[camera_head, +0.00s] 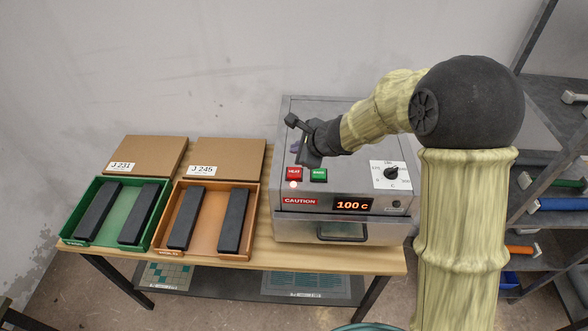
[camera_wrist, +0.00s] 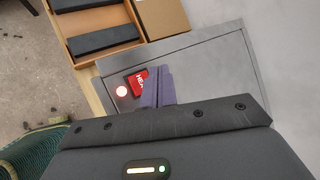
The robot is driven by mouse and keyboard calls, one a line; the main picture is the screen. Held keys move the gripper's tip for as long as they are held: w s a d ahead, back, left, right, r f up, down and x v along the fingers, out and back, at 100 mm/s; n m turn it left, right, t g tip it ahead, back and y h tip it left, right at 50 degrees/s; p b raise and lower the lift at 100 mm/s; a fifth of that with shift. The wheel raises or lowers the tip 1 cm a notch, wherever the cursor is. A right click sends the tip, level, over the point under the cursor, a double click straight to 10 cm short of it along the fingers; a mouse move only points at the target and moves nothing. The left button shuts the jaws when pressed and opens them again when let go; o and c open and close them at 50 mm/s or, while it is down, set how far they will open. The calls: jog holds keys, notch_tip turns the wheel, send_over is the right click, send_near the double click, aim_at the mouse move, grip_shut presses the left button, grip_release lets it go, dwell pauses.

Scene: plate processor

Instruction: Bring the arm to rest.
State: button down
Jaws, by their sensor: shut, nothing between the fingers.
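My arm reaches in from the right in the head view and bends over the top of the metal plate processor (camera_head: 345,235). My gripper (camera_head: 303,163) is shut and empty, above the processor's top near the red HEAT button (camera_head: 294,174). In the wrist view the closed purple-grey fingers of my gripper (camera_wrist: 157,82) point toward the red HEAT button (camera_wrist: 137,82) and partly cover it. I cannot tell whether they touch it. A lamp (camera_wrist: 121,91) beside that button is lit. The display (camera_head: 353,205) reads 100 C.
A green tray (camera_head: 68,222) and an orange tray (camera_head: 252,217), each holding black bars, stand on the wooden table (camera_head: 250,262) to the left. Cardboard boxes (camera_head: 145,150) lie behind them. A metal shelf rack (camera_head: 550,150) with coloured tools stands at the right.

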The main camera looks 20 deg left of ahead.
jog(key=s+d+f+n+g+h+b, duration=0.1)
jog(key=s+d+n, duration=0.4)
jog(key=d, duration=0.6)
jog(key=s+d+f+n+h+b, duration=0.3)
jog(key=s+d+n+h, duration=0.1)
jog(key=s+d, duration=0.4)
jog(key=s+d+f+n+g+h+b, duration=0.1)
jog(key=s+d+n, duration=0.5)
jog(key=d, duration=0.7)
notch_tip(320, 180, down, 2)
jog(key=shift+s+d+f+n+g+h+b, duration=0.1)
jog(key=shift+s+d+n+g+h+b, duration=0.2)
jog(key=shift+n+h+b, duration=0.35)
dwell(4.0)
